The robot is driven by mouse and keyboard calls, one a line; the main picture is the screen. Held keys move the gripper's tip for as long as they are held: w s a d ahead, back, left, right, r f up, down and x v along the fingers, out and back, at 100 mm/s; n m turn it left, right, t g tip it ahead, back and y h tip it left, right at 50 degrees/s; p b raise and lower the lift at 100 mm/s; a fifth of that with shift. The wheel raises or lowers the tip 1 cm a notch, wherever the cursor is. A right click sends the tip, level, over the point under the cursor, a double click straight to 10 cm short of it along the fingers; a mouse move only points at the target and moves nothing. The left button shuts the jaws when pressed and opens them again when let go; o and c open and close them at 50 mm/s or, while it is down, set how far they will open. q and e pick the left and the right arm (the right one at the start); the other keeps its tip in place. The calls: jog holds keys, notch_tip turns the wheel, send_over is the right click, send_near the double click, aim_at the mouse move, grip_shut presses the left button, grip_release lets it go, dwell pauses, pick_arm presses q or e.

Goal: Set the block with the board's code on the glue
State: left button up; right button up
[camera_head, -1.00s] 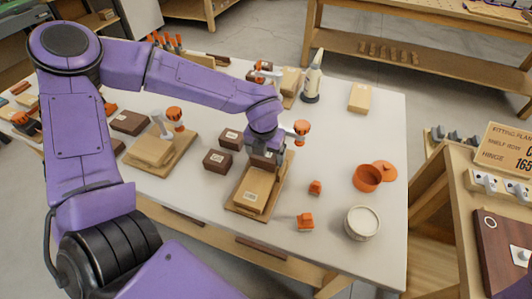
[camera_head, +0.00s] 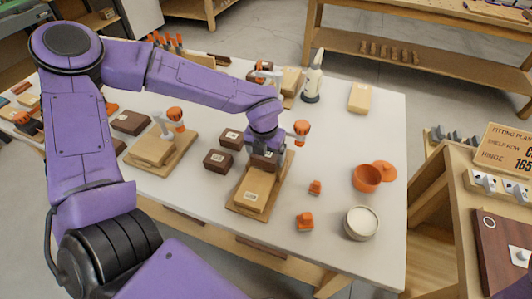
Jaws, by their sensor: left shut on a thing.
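My left gripper (camera_head: 264,151) is shut on a dark brown block (camera_head: 263,161), which the gripper partly hides. The block is at the far part of a light wooden piece (camera_head: 257,188) with a white label, lying on a wooden base (camera_head: 240,207). I cannot tell whether the block touches the wood, and no glue shows there. Two dark labelled blocks (camera_head: 230,138) (camera_head: 217,160) stand to the left. The board (camera_head: 507,150) at the right reads "FITTING PLAN", "SHELF ROW" with a cut-off code starting with C, and "HINGE 165". My right gripper is out of view.
An orange-knobbed clamp (camera_head: 301,129) stands beside the base. A second wooden stack (camera_head: 153,149) lies left. A white bottle (camera_head: 312,82), a light labelled block (camera_head: 360,97), an orange pot (camera_head: 366,178), a round tin (camera_head: 361,222) and small orange pieces (camera_head: 305,222) are on the table.

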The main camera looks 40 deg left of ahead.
pick_arm(q)
jog(key=shift+w+f, duration=0.1)
jog(key=shift+f, duration=0.2)
dwell(0.6)
jog(key=shift+f, duration=0.25)
dwell(1.1)
jog(key=o, duration=0.9)
jog(key=shift+r+p, duration=3.5)
